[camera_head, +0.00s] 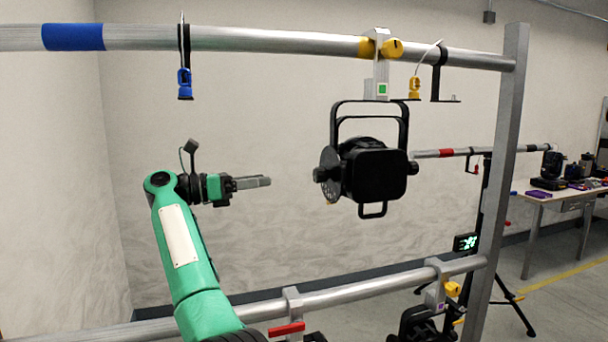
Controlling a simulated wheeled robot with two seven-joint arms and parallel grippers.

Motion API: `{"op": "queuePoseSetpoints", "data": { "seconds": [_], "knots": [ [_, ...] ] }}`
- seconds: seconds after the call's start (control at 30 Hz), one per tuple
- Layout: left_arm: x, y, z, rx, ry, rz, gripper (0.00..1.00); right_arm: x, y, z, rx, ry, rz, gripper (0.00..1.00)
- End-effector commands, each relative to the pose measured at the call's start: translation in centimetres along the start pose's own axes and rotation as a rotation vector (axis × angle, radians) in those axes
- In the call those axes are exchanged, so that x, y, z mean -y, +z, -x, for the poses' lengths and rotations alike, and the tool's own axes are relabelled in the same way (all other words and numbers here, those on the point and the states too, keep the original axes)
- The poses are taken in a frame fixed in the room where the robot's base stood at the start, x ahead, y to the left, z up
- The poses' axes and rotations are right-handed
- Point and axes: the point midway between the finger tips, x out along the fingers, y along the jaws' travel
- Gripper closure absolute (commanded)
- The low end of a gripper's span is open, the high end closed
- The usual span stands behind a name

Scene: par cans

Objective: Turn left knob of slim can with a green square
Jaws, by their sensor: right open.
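The slim black can (378,174) hangs by its yoke from the top pipe, under a clamp that carries a green square (382,89). Its left knob (320,174) is a dark round grip on the left side of the yoke, partly beside a perforated disc. Its right knob (413,168) shows on the other side. My right gripper (268,182) is left of the can, at about the height of the left knob. It points right, is open and holds nothing, with a visible gap between it and the knob. My left gripper is not in view.
The top pipe (270,40) holds a blue clip (185,83) and a yellow clip (414,88). A lower pipe (350,295) carries a clamp with a red handle (287,329) and another black can (420,326). A metal post (500,180) stands right. A table (535,195) is behind.

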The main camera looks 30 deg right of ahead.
Motion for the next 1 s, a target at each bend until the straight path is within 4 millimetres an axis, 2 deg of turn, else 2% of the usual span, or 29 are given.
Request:
{"op": "queuePoseSetpoints", "data": {
  "seconds": [0.13,0.27,0.37,0.7,0.83,1.0],
  "knots": [
    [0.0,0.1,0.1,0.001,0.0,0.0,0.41,0.7,0.4,0.4,-0.046,-0.017,-0.015,0.44],
    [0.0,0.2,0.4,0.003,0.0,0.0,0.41,0.7,0.4,-0.7,-0.05,-0.02,-0.015,0.44],
    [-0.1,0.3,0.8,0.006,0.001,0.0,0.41,0.8,0.3,-2.2,-0.049,-0.02,-0.015,0.44],
    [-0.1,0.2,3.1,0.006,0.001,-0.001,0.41,0.9,0.2,-9.5,-0.047,-0.021,-0.014,0.44],
    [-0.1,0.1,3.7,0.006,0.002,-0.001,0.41,0.9,0.0,-11.5,-0.046,-0.021,-0.014,0.44],
    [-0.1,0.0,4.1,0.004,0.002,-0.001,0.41,0.9,-0.2,-12.9,-0.045,-0.018,-0.013,0.44]
  ]
}}
